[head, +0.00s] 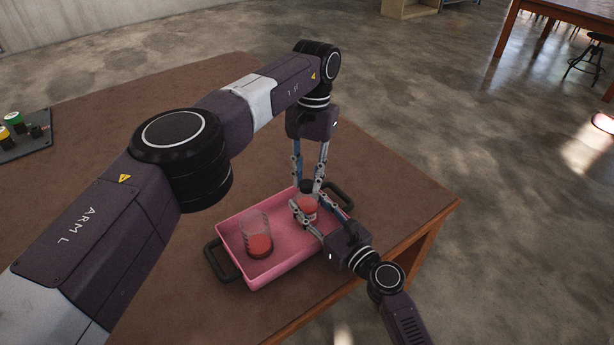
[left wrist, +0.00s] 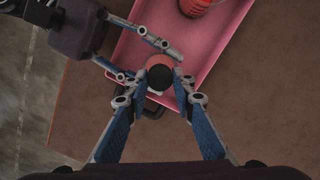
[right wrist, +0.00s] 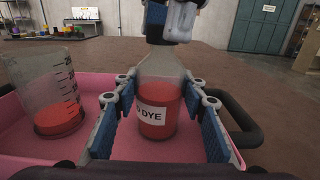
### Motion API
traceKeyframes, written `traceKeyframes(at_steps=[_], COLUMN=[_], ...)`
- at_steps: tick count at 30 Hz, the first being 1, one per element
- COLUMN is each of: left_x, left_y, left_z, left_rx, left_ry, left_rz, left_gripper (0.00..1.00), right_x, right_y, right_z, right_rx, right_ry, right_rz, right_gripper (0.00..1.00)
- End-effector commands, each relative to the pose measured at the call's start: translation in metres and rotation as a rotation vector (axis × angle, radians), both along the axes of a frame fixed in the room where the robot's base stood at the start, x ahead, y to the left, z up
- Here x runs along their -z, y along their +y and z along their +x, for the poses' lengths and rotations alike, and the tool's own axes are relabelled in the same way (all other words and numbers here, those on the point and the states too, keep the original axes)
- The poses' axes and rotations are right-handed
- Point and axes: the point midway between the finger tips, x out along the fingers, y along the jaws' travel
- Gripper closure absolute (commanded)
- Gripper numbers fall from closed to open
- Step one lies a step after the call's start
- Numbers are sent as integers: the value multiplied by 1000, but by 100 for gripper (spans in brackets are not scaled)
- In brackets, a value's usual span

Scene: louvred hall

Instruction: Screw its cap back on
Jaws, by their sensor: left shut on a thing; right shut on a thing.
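A clear bottle (right wrist: 158,108) of red liquid with a white "DYE" label stands upright in the pink tray (head: 284,272). My right gripper (head: 309,210) is shut around its body from the side; its fingers flank the bottle in the right wrist view. The dark cap (left wrist: 160,78) is between the fingertips of my left gripper (head: 307,184), which points straight down from above. In the right wrist view the cap (right wrist: 156,22) is at the top of the bottle's neck, in line with it. Whether the threads are engaged cannot be told.
A clear graduated beaker (head: 257,238) with some red liquid stands in the tray, left of the bottle. The tray has dark handles (head: 222,262) and sits near the brown table's (head: 408,205) edge. A dark board (head: 22,138) with coloured items lies far left. Bare tabletop lies behind.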

Motion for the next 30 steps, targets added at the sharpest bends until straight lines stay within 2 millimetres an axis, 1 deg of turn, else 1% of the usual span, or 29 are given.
traceKeyframes(at_steps=[3, 11, 12, 16, 17, 26, 30], left_x=[-1, -1, -1, -1, -1, -2, -14], left_y=[0, 0, 0, 0, 0, 0, 0], left_z=[0, 0, 0, 0, 0, 0, 1], left_rx=[61, 69, 69, 68, 68, 68, 68], left_ry=[-2, 0, 0, 0, 0, 0, -3], left_rz=[2, 1, 1, 1, 0, 0, -1], left_gripper=[84, 84, 76, 61, 59, 59, 59], right_x=[1, 1, 1, 1, 1, 1, 1], right_y=[0, 0, 0, 0, 0, 0, 0], right_z=[0, 0, 0, 0, 0, 0, 0], right_rx=[0, 0, 0, 1, 1, 0, 1], right_ry=[2, 2, 2, 2, 2, 2, 2], right_rz=[0, 0, 0, 0, 0, 0, 0], right_gripper=[100, 100, 100, 100, 100, 100, 100])
